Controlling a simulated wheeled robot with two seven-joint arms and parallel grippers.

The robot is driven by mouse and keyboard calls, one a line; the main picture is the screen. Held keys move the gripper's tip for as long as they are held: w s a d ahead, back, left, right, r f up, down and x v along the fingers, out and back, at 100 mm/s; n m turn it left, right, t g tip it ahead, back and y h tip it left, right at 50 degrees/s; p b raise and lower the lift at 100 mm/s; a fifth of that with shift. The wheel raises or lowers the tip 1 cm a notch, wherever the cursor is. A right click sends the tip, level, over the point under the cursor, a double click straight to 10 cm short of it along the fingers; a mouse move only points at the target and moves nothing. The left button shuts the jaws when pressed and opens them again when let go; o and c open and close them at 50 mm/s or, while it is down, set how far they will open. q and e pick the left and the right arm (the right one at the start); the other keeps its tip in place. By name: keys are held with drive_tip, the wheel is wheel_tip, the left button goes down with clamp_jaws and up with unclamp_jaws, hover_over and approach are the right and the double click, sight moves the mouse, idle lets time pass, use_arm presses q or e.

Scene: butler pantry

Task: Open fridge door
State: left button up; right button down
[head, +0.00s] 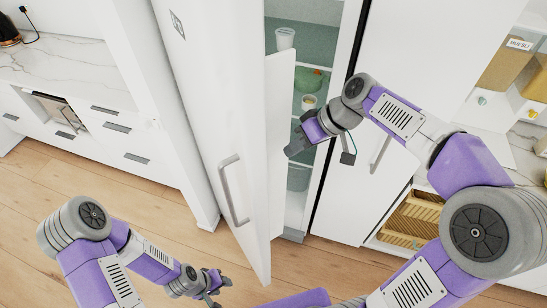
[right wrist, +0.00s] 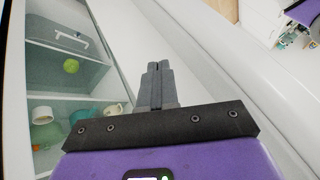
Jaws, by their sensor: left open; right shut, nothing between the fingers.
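The white fridge door (head: 205,100) stands partly open in the head view, with its grey bar handle (head: 233,190) on the outer face. The lit fridge interior (head: 304,75) shows to the right of the door. My right gripper (head: 292,150) is shut and empty, at the opening near the inner side of the door; I cannot tell if it touches. In the right wrist view its closed fingers (right wrist: 158,72) point along the door's inner side (right wrist: 205,65), with shelves to the left. My left gripper (head: 217,286) is open and empty, low down, left of the door's bottom edge and away from the handle.
The shelves hold a white cup (head: 285,38), a green bowl (head: 309,80) and a green round item (right wrist: 71,66). A second closed white door (head: 400,40) stands right of the opening. Drawers (head: 120,130) line the left. Wooden floor (head: 150,210) is free before the door.

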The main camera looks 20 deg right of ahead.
sight(273, 159)
drive_tip(key=a, duration=0.1)
drive_tip(key=a+f, duration=0.1)
drive_tip(key=a, duration=0.1)
drive_tip(key=a+f, duration=0.1)
drive_tip(key=a, duration=0.1)
drive_tip(key=shift+s+a+f+p, duration=0.1)
drive_tip(key=shift+s+a+p, duration=0.1)
drive_tip(key=shift+p, duration=0.15)
